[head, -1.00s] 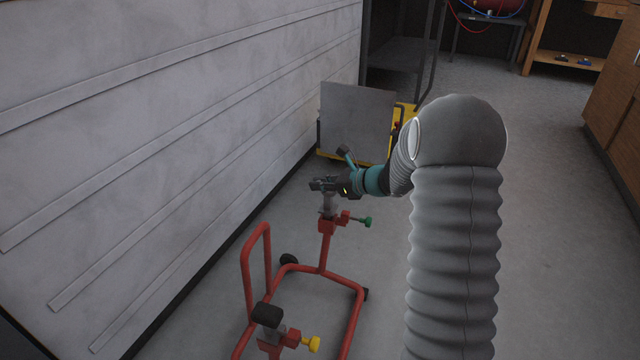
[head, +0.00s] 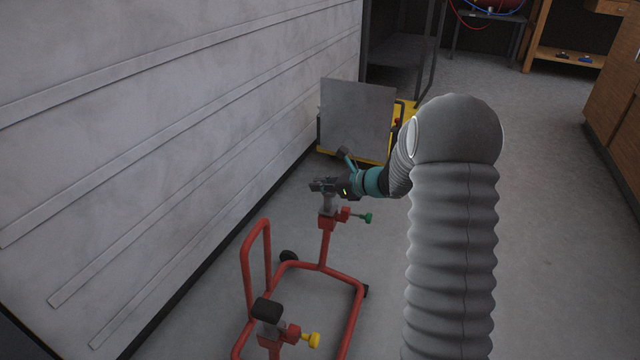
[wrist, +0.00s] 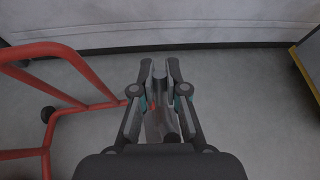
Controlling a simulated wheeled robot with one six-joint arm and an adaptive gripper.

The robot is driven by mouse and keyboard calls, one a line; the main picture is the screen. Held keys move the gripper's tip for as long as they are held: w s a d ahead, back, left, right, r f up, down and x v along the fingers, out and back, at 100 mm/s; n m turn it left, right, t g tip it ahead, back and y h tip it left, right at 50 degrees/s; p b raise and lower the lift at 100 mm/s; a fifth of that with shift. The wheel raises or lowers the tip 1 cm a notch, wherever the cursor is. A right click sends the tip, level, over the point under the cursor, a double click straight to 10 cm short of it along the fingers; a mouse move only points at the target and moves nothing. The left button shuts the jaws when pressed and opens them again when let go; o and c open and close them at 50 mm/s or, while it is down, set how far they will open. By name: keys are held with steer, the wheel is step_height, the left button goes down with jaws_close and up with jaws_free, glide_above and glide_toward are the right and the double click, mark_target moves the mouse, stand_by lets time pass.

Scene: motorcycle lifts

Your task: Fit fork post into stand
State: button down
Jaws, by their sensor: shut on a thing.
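The red stand (head: 322,254) is on the floor, with an upright carrying a red socket (head: 327,222) and a green knob (head: 366,218). My gripper (head: 322,186) is directly above this socket and shut on the grey fork post (head: 328,204). The post is roughly upright, its lower end at the socket's mouth. I cannot tell how deep it sits. In the wrist view, my gripper (wrist: 159,75) has the grey post (wrist: 158,122) between its fingers, and the stand's red tubes (wrist: 75,88) are to the left. The post's lower end is hidden there.
The stand's nearer upright has a black-topped post (head: 267,309) and a yellow knob (head: 312,340). A grey plate on a yellow base (head: 357,118) stands behind. The floor at right is clear.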

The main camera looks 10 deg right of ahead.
steer(key=shift+f, duration=0.45)
stand_by(0.3)
steer(key=c, duration=1.1)
jaws_free()
steer(key=v, duration=1.2)
steer(key=shift+f, duration=0.1)
